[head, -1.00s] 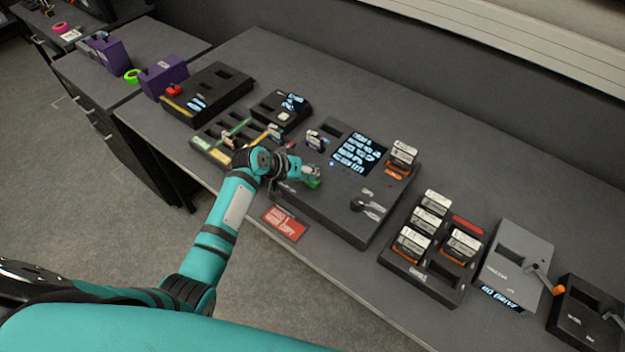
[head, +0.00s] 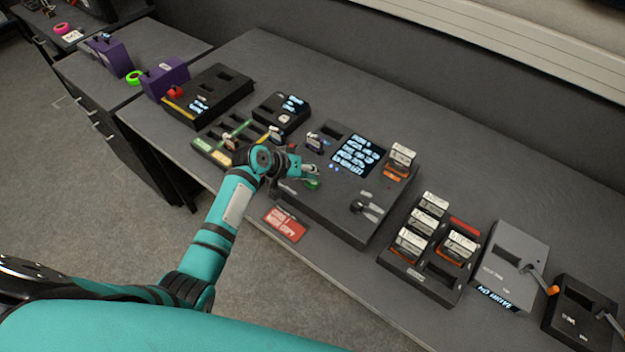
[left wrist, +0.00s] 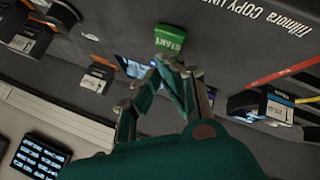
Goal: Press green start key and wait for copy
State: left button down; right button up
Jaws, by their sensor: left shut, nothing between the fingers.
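The green start key (head: 312,184) sits on the dark copy unit (head: 340,222), near its left front. In the left wrist view the key (left wrist: 170,40) shows the word START. My left gripper (head: 314,171) is shut and empty, with its fingertips close by the key. In the left wrist view the fingertips (left wrist: 166,66) lie just short of the key, with a small gap in the picture. The unit's screen (head: 358,155) is lit with lines of text too small to read. Cartridges stand at the unit's left and right slots. My right gripper is out of view.
A red card (head: 285,224) lies at the table's front edge. A rack of several white-labelled cartridges (head: 418,268) and a grey drive box (head: 508,262) stand to the right. A black box with a red knob (head: 207,97) and a slotted tray (head: 222,140) stand to the left.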

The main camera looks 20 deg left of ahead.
aim_at(310, 181)
pick_arm(q)
notch_tip(310, 181, up, 5)
jog(key=p, duration=0.5)
jog(key=shift+r, duration=0.1)
jog(key=shift+s, duration=0.1)
dwell(0.6)
